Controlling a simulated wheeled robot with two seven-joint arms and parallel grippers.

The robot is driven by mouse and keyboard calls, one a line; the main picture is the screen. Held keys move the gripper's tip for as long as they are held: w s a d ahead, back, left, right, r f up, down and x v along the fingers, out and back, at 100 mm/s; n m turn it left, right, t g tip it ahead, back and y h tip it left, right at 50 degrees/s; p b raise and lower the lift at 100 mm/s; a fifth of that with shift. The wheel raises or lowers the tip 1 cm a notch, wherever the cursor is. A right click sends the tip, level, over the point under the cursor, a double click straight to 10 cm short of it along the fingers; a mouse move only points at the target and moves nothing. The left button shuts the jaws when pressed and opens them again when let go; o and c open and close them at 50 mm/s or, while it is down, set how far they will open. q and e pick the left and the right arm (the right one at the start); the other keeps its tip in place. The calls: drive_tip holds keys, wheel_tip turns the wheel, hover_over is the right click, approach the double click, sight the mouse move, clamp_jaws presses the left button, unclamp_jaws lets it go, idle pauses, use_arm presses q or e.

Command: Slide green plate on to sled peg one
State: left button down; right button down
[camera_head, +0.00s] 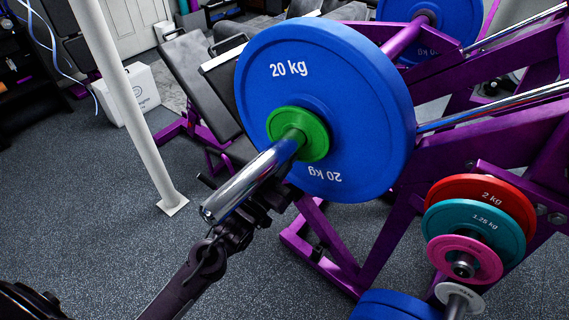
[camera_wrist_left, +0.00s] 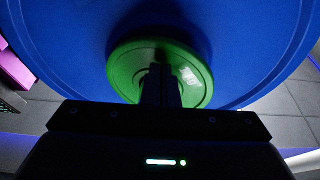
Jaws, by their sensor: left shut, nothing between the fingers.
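The small green plate (camera_head: 313,140) is around the chrome sled peg (camera_head: 255,178), up against the big blue 20 kg plate (camera_head: 355,110). The peg's free end points down toward the lower left. My left gripper (camera_head: 283,192) is just below the peg, partly hidden behind it, with its fingers pointing toward the plates. In the left wrist view the shut fingers (camera_wrist_left: 160,85) are in front of the lower part of the green plate (camera_wrist_left: 125,72), with the blue plate (camera_wrist_left: 60,50) behind it. Nothing is between the fingers. I cannot tell whether they touch the green plate. My right gripper is not in view.
A purple frame (camera_head: 475,130) stands at the right. Red (camera_head: 470,187), teal (camera_head: 445,218) and pink plates (camera_head: 483,262) hang on a lower peg. A white post (camera_head: 125,100) stands at the left. The floor at lower left is clear.

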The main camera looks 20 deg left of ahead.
use_arm(q)
drive_tip(key=shift+w+d, duration=0.2)
drive_tip(key=shift+w, duration=0.3)
drive_tip(key=shift+w+d, duration=0.15)
drive_tip(key=shift+w, duration=0.3)
drive_tip(key=shift+w+b, duration=0.15)
drive_tip(key=shift+b, duration=0.2)
drive_tip(key=shift+r, duration=0.1)
drive_tip(key=s+a+p, duration=0.2)
drive_tip(key=s+p, duration=0.1)
drive_tip(key=s, duration=0.3)
drive_tip(key=shift+s, duration=0.2)
drive_tip(key=shift+a, duration=0.15)
